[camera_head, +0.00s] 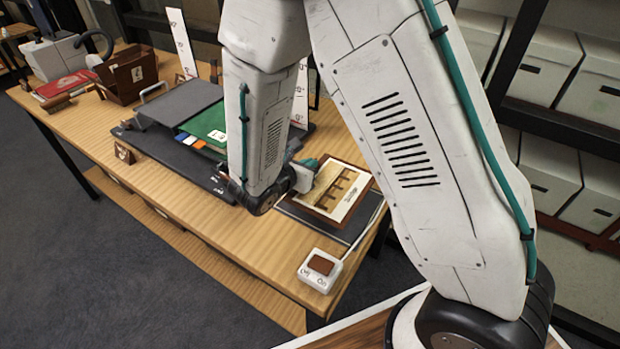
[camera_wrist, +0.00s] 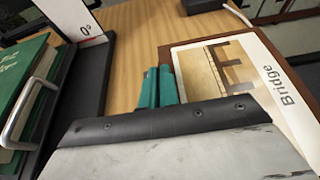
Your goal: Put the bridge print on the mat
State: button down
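The bridge print (camera_head: 342,190), a cream sheet with a brown bridge picture on a brown board, lies flat at the table's near right end. A dark mat (camera_head: 345,228) shows beneath it along its near side. The print also shows in the wrist view (camera_wrist: 235,70), with the word "Bridge" on its right margin. My gripper (camera_wrist: 158,86) has teal fingers close together, with nothing visible between them. They are at the left edge of the print's board; I cannot tell whether they touch it. In the head view my arm hides part of this area.
A white switch box (camera_head: 321,268) with a brown button stands near the table's front corner, its cable passing the mat. A dark press-like stand with a green book (camera_head: 210,125) is to the left. A brown tray (camera_head: 128,75) and red book (camera_head: 66,84) are farther back. Shelved boxes stand right.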

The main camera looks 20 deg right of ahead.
jog(key=shift+f, duration=2.2)
jog(key=shift+f, duration=0.15)
jog(key=c, duration=1.7)
grip_release()
